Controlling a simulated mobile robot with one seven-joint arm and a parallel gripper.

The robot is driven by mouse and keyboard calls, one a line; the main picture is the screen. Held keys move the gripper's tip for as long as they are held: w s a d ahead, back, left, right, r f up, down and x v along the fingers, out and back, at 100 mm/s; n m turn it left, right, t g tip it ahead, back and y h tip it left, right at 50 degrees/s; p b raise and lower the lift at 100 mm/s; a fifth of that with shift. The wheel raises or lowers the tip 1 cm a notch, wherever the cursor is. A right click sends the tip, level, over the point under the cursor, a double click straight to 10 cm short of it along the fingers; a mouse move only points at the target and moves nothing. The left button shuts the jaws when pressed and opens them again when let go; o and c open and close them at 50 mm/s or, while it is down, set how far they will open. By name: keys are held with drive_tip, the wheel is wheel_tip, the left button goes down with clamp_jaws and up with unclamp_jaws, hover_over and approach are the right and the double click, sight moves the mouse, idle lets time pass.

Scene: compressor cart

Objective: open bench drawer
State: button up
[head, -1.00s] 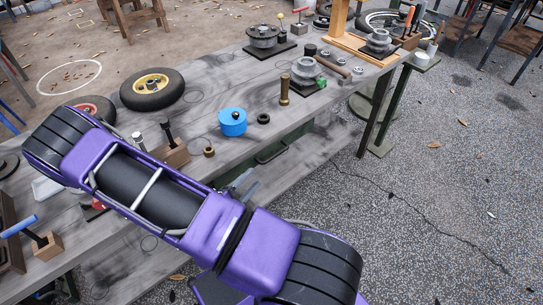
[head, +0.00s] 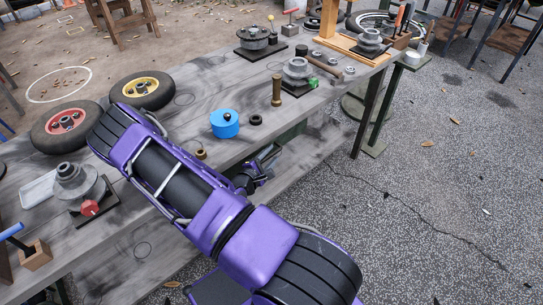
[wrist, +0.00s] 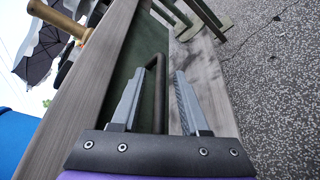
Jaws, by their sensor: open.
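The bench drawer has a dark green front (wrist: 128,58) under the edge of the grey wooden bench top (wrist: 82,78). It looks shut. Its dark bar handle (wrist: 158,92) shows in the wrist view, standing out from the front. My gripper (wrist: 159,74) is open, with one finger on each side of the handle; I cannot tell whether either finger touches it. In the head view, my gripper (head: 272,154) is at the bench's front side, below the top, and hides the handle. A bit of the green front (head: 291,134) shows beyond it.
Above, the bench top holds a blue round container (head: 224,124), a brass-coloured cylinder (head: 277,91), two wheels and several machine parts. A lower shelf (head: 318,148) runs below the drawer. The concrete floor at right (head: 440,200) is mostly clear.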

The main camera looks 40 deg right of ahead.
drive_tip(key=shift+w+d+f, duration=0.1)
drive_tip(key=shift+w+d, duration=0.1)
drive_tip(key=shift+d, duration=0.2)
drive_tip(key=shift+c, duration=0.2)
clamp_jaws()
idle(1.1)
